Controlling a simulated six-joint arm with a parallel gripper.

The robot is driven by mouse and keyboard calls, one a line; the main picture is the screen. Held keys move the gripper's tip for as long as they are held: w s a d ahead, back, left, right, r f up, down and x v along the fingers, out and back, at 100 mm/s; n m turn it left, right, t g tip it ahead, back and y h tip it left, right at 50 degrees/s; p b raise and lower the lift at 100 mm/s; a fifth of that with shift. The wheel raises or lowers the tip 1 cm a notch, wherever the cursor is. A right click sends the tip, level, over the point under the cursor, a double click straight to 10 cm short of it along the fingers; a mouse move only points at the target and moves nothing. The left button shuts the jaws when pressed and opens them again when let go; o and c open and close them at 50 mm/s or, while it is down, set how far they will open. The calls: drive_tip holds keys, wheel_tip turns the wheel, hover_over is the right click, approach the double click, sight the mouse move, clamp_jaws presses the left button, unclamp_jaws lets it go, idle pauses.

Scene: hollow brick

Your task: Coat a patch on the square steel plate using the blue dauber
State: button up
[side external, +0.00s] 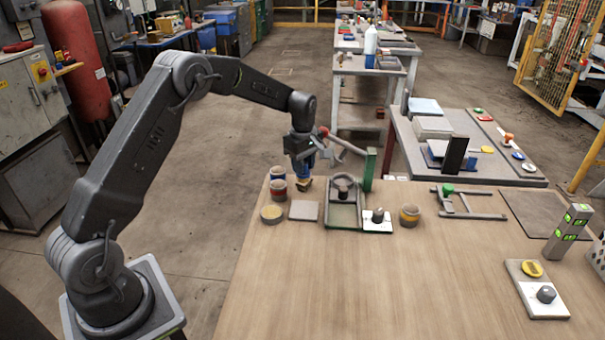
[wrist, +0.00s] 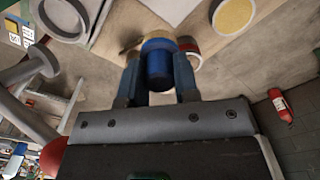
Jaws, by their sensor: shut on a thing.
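My gripper (side external: 302,172) is over the back left edge of the wooden table, with its fingers pointing down. It is shut on the blue dauber (wrist: 158,64), whose blue body shows between the fingers in the wrist view. Part of the plate shows at the top of the wrist view (wrist: 172,8). I see no clear coated patch on it.
Two banded jars (side external: 278,190) stand left of my gripper, close by. A yellow-topped round tin (side external: 271,214) lies left of the plate. A green-framed press with a lever (side external: 345,200) stands close on the right. The table's front area is clear.

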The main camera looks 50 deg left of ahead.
drive_tip(key=shift+f, duration=3.7)
drive_tip(key=shift+s+d+f, duration=0.1)
drive_tip(key=shift+d+f, duration=0.05)
drive_tip(key=shift+f, duration=0.15)
drive_tip(key=shift+c, duration=0.2)
drive_tip(key=shift+s+d, duration=2.5)
drive_tip(key=shift+w+a, duration=2.7)
drive_tip(key=shift+a, duration=0.05)
drive_tip(key=shift+w+d, duration=0.4)
drive_tip(key=shift+d, duration=0.25)
drive_tip(key=shift+s+d, duration=2.65)
drive_tip(key=shift+s, duration=0.1)
drive_tip(key=shift+w+a, duration=2.75)
drive_tip(key=shift+a, duration=0.05)
drive_tip(key=shift+r, duration=4.05)
